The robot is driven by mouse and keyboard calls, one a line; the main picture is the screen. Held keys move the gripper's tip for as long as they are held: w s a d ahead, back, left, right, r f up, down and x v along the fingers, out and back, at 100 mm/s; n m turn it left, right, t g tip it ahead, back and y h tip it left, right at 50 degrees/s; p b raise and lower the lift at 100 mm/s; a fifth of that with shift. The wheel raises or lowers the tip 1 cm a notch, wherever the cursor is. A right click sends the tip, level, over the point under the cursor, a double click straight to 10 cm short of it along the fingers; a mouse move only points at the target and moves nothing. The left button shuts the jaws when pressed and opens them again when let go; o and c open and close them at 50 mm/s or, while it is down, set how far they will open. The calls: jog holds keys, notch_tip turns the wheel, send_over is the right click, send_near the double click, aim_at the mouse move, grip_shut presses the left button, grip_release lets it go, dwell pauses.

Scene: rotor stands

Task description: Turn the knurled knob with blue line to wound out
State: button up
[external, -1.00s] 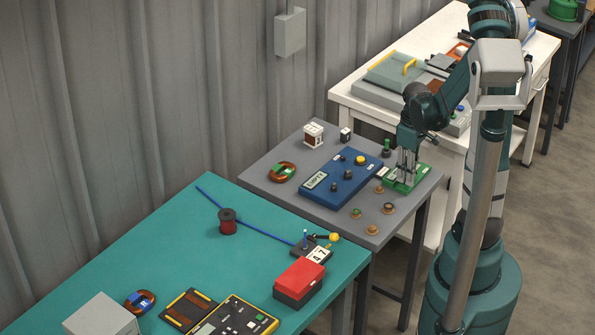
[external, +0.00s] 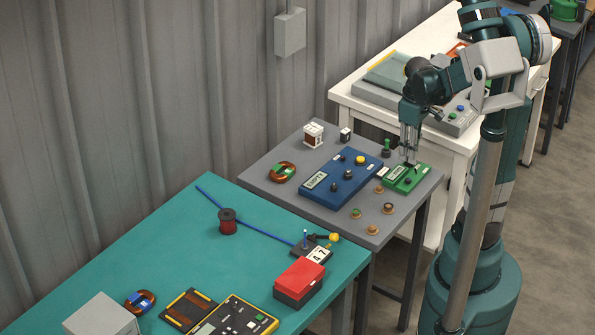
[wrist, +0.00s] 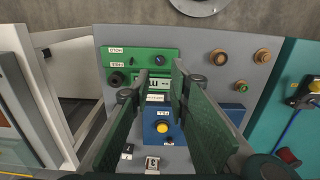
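A green panel (external: 394,184) sits near the right edge of the grey table, with a pale display and a black knob (external: 407,181). In the wrist view the green panel (wrist: 140,57) shows a black knob (wrist: 117,78) at its left and another dark knob (wrist: 159,60) near the fingertips. I cannot make out knurling or a blue line on either. My gripper (external: 408,162) points down over the panel's back part. In the wrist view my gripper (wrist: 161,72) has its fingers apart, with the panel's display visible between them. Whether a fingertip touches anything is unclear.
A blue panel (external: 325,190) with dark knobs and a yellow button lies left of the green panel. Several brass-coloured round pieces (external: 388,208) stand in front. The teal table (external: 150,230) is further left.

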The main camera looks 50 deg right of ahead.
aim_at(408, 179)
jog(key=shift+r, duration=1.3)
jog(key=shift+o, duration=1.3)
jog(key=shift+f, duration=0.1)
jog(key=shift+f+n+p, duration=0.85)
jog(key=shift+f+n, duration=0.15)
jog(key=shift+n, duration=0.35)
jog(key=shift+f+n+p, duration=0.8)
jog(key=shift+f+n, duration=0.2)
jog(key=shift+n, duration=0.35)
jog(key=shift+f, duration=0.1)
jog(key=shift+f+b, duration=0.9)
jog(key=shift+f, duration=2.9)
